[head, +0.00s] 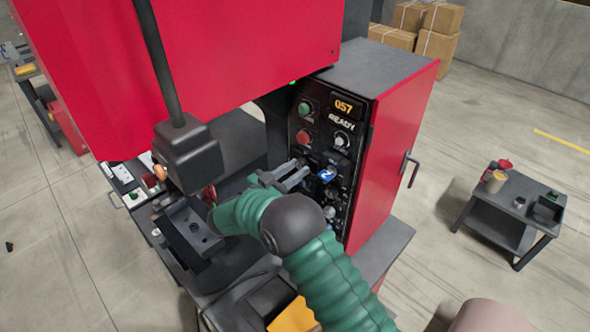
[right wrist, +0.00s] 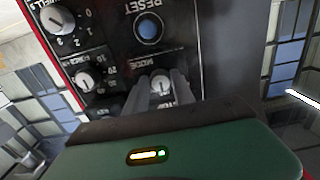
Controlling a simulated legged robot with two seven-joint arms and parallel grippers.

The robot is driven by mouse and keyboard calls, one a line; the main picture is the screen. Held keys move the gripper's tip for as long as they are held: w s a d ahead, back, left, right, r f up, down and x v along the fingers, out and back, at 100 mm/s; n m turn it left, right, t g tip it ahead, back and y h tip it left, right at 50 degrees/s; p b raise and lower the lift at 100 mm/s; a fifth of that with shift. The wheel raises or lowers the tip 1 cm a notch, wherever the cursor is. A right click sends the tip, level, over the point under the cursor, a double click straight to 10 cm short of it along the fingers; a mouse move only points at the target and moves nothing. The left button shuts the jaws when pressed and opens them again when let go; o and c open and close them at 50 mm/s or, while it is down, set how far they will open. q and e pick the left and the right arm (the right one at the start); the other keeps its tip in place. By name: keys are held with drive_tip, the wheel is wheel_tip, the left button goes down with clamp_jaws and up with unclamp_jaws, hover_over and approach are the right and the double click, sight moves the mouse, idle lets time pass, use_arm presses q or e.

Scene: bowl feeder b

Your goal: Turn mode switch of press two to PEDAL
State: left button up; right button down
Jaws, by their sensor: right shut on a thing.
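The control panel (head: 345,135) of press two is the dark front of a red cabinet, with a lit display and a blue "2" plate. The mode switch (right wrist: 160,79) is a small pale knob under the label MODE in the right wrist view. My right gripper (head: 298,172) reaches the panel, and in the right wrist view its two grey fingers (right wrist: 161,88) are closed on the sides of that knob. The fingers hide part of the knob and its position labels, so I cannot tell its setting. My left gripper is not in view.
Other knobs (right wrist: 62,19) and a blue RESET button (right wrist: 149,29) sit close by on the panel. A dark box (head: 187,155) hangs on a rod over the press bed. A small cart (head: 515,205) stands at right; boxes (head: 437,45) are behind.

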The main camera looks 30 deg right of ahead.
drive_tip(key=shift+r, duration=0.2)
drive_tip(key=shift+r+n+p, duration=0.1)
drive_tip(key=shift+n+p, duration=0.35)
drive_tip(key=shift+n, duration=0.05)
drive_tip(key=n+p, duration=0.2)
drive_tip(key=shift+r+n, duration=0.15)
drive_tip(key=shift+n, duration=0.25)
drive_tip(key=n+p, duration=0.2)
drive_tip(key=n, duration=0.1)
drive_tip(key=shift+n+p, duration=0.4)
drive_tip(key=shift+n, duration=0.7)
drive_tip(key=c, duration=1.1)
unclamp_jaws()
drive_tip(key=shift+w+f, duration=0.1)
drive_tip(key=shift+f, duration=0.15)
drive_tip(key=shift+o, duration=0.2)
drive_tip(key=shift+f, duration=0.1)
